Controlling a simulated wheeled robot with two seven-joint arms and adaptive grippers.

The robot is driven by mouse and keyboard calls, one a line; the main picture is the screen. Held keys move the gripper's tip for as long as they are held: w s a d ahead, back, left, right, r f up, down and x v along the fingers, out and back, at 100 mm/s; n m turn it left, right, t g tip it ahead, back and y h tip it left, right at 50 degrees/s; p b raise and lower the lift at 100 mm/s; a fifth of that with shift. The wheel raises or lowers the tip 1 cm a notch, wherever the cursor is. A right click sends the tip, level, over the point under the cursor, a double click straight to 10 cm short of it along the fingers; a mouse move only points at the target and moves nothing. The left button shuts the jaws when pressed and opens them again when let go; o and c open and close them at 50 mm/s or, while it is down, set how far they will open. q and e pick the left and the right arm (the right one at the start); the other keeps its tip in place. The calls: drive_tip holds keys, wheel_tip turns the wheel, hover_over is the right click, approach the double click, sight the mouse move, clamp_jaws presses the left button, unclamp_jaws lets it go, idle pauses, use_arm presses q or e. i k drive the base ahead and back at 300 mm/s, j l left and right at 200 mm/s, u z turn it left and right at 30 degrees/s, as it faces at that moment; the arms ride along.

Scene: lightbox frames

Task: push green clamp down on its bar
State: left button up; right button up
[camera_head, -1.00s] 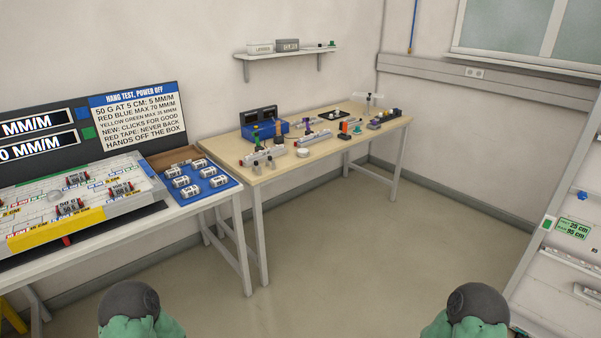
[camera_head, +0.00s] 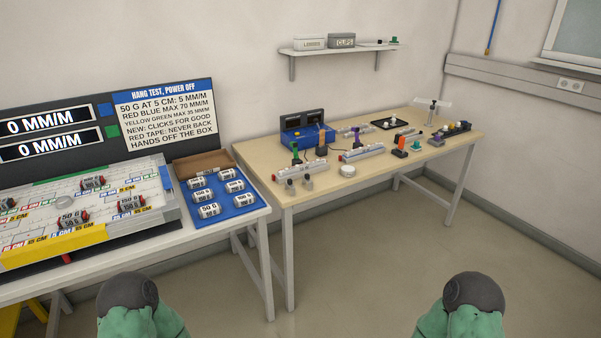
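A small upright green clamp (camera_head: 295,153) stands at the left end of a pale bar (camera_head: 301,172) on the wooden bench. It is small at this distance, and how far down it sits on the bar cannot be told. Another bar (camera_head: 361,153) beside it carries a purple upright piece (camera_head: 357,139). An orange upright piece (camera_head: 322,143) stands between them. Neither gripper shows. Only rounded green and dark parts of my own arms show at the bottom edge, far from the bench.
The wooden bench (camera_head: 265,160) also holds a blue box (camera_head: 306,137), a white round disc (camera_head: 347,171) and several small parts. A nearer table at left bears a blue tray (camera_head: 243,199) of weights and a sign panel (camera_head: 165,117). Floor (camera_head: 350,260) before the bench is clear.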

sight(294, 145)
drive_tip(key=i+l, duration=0.3)
drive_tip(key=i, duration=0.2)
drive_tip(key=i+l, duration=0.25)
drive_tip(key=i, duration=0.25)
